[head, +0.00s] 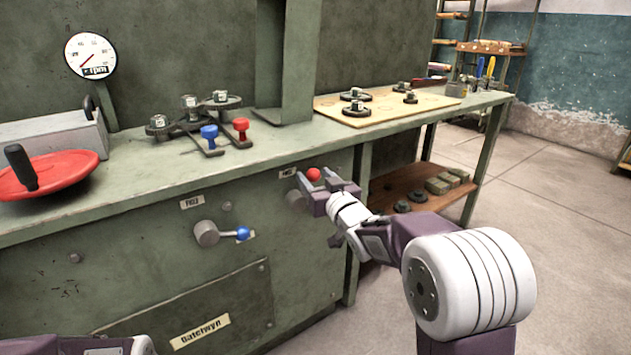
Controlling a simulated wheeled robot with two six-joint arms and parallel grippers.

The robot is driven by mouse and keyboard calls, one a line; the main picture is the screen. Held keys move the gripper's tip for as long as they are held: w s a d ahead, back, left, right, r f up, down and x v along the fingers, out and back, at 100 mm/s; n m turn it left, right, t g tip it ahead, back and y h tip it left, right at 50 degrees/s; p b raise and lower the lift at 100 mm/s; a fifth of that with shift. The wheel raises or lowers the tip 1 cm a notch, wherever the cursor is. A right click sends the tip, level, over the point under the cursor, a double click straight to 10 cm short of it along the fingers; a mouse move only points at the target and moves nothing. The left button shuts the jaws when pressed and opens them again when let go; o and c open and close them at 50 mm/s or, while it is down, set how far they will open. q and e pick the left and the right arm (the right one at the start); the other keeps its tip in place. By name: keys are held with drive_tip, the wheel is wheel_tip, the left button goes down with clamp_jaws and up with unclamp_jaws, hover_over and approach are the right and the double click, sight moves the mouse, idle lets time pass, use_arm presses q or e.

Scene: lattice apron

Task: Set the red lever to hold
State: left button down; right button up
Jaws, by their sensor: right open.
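The red lever's round knob (313,174) shows on the cabinet front below the bench edge, between the fingertips of my right gripper (316,184). My right gripper is open around the knob; I cannot tell whether a finger touches it. The lever's grey hub (296,200) shows partly behind the gripper, and its arm is mostly hidden. A small label (287,172) sits above the hub, too small to read surely. To the left is a lever with a blue knob (243,233), pointing right. Part of my left arm shows at the bottom left; its gripper is not in view.
A red handwheel (50,176), a gauge (90,55), small blue (209,132) and red (240,124) handles and a board (385,103) with dark knobs are on or above the bench. A low shelf (410,184) stands right. Floor at right is clear.

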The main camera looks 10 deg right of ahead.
clamp_jaws()
idle(1.4)
